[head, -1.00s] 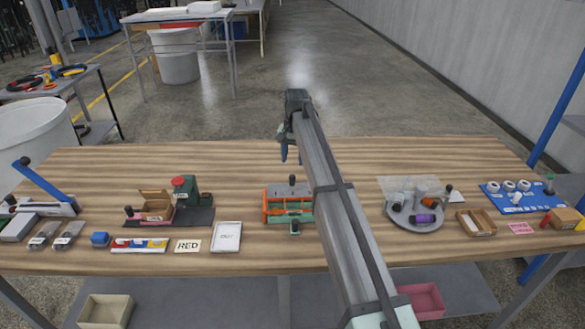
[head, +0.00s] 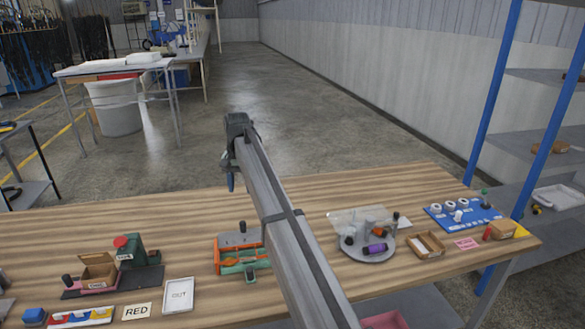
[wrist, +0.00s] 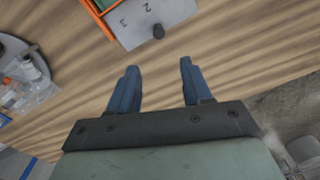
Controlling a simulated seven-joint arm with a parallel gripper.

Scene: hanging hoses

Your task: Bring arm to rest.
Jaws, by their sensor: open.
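My gripper (wrist: 158,88) shows in the wrist view with its two blue fingers spread apart and nothing between them. Below the fingers is bare wooden table (wrist: 240,50). In the head view my arm reaches out over the table, and the gripper (head: 231,182) hangs at its far end above the table's back part. The fingers are small and partly hidden by the arm there. The orange and green holder (head: 238,250) stands on the table to the near side of the gripper, apart from it.
A grey round tray (head: 366,247) with bottles and a blue board (head: 461,216) lie to the right. A small press (head: 128,250), an OUT tray (head: 179,294) and a RED card (head: 137,311) lie to the left. Blue-post shelving (head: 486,95) stands beyond the table's right end.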

